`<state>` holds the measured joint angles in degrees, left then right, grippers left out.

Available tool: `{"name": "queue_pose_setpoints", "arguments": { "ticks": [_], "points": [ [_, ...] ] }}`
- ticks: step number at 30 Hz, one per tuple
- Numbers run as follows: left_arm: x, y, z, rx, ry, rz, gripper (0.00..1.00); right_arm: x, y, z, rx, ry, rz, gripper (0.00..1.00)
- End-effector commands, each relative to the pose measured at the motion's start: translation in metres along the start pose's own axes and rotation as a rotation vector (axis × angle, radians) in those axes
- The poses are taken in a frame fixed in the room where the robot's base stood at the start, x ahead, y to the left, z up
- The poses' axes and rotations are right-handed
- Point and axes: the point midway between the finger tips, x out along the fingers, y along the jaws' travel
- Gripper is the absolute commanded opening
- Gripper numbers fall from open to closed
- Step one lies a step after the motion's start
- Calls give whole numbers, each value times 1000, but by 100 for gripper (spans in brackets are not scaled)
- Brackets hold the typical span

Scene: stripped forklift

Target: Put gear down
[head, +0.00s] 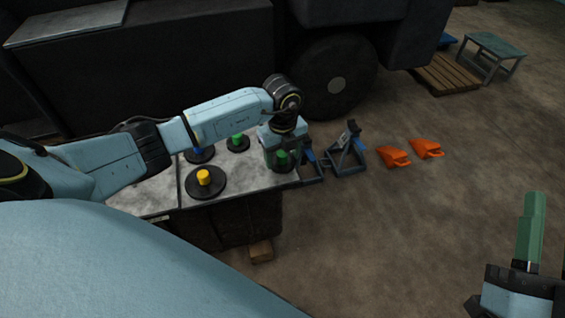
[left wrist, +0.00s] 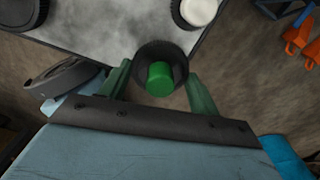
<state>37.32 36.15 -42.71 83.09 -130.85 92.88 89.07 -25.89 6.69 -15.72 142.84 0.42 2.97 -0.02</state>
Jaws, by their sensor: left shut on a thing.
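My left gripper (head: 283,158) is shut on a dark gear with a green hub (head: 284,167) at the right end of the grey-topped table (head: 160,200). In the left wrist view the gear's green hub (left wrist: 160,78) sits between the green fingers, with the gear over the table's corner. I cannot tell whether the gear touches the tabletop. My right gripper (head: 528,230) is at the lower right, partly out of frame.
A dark vehicle with a large wheel (head: 335,82) stands behind the table. A blue stand (head: 345,155) and two orange wedges (head: 394,156) are on the floor to the right. A pallet (head: 446,74) and a small green table (head: 491,50) stand farther back. Open floor lies between.

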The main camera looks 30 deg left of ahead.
Motion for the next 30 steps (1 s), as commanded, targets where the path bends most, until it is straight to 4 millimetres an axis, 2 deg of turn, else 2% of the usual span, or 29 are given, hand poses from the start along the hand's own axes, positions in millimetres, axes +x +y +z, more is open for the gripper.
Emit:
{"name": "queue_pose_setpoints", "arguments": {
  "ticks": [1, 6, 20, 21, 24, 26, 30],
  "points": [
    [9, 0, 0, 0, 1, 0, 42, -2, 0, -2, 1, 44, -1, 36],
    [24, -1, 0, 1, 1, -2, 42, -5, -1, -13, 0, 157, -3, 36],
    [29, -1, 0, 1, 0, -2, 42, -6, -1, -18, 0, 190, -4, 36],
    [29, 0, 0, 1, 1, 0, 66, -6, -1, -18, 0, 192, -4, 36],
    [29, 0, 0, 1, 1, 0, 79, -6, -1, -18, 0, 191, -4, 36],
    [29, 0, 0, 1, 1, 0, 84, -6, -1, -18, 0, 191, -4, 36],
    [29, 0, 0, 1, 1, -1, 84, -6, -1, -18, 0, 191, -4, 36]
  ]
}}
